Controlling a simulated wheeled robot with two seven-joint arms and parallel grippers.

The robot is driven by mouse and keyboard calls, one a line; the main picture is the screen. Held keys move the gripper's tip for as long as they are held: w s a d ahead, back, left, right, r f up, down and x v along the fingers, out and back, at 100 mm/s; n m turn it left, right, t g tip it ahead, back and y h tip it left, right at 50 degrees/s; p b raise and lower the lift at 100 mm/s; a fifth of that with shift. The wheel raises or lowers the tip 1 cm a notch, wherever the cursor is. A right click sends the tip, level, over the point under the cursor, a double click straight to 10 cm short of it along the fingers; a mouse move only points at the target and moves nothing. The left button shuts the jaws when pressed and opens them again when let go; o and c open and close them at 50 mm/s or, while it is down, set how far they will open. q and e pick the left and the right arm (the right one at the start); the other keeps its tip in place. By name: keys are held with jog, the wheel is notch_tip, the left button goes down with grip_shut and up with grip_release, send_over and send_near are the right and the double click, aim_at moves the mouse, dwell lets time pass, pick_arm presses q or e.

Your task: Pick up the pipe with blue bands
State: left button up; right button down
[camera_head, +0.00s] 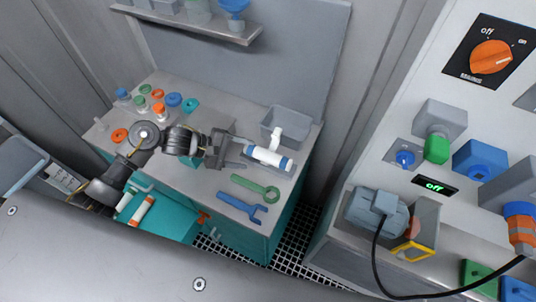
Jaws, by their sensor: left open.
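The white pipe with blue bands (268,158) lies on the right part of the grey worktop, in front of a grey bin. It has a blue band near each end, and a white branch (276,136) rises from it towards the bin. My left gripper (238,152) comes in from the left. It is open, with its fingers just left of the pipe's left end. I cannot tell whether a finger touches the pipe. My right gripper is not in view.
A grey bin (287,122) stands behind the pipe. A green wrench (256,188) and a blue wrench (242,207) lie in front. Several coloured caps and jars are at the back left. A white pipe with orange bands (142,210) lies at the front left.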

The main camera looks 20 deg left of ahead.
aim_at(259, 155)
pick_arm(q)
jog(key=shift+w+d+f, duration=0.25)
jog(key=shift+w+d, duration=0.1)
jog(key=shift+d, duration=0.1)
jog(key=shift+w+d+f, duration=0.1)
jog(key=shift+d+f, duration=0.05)
jog(key=shift+d, duration=0.05)
jog(key=shift+w+d+f, duration=0.15)
jog(key=shift+d+f, duration=0.05)
jog(key=shift+d, duration=0.15)
jog(key=p+x, duration=0.1)
jog(key=x, duration=0.2)
jog(key=shift+w+d+f, duration=0.1)
jog(key=shift+w+d, duration=0.15)
jog(key=shift+w, duration=0.05)
jog(key=shift+w+d+f, duration=0.1)
jog(key=shift+d+f, duration=0.05)
jog(key=shift+d, duration=0.05)
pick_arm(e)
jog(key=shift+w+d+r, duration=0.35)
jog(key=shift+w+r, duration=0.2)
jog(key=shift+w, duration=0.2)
pick_arm(q)
jog(key=shift+a, duration=0.1)
jog(key=shift+c, duration=0.3)
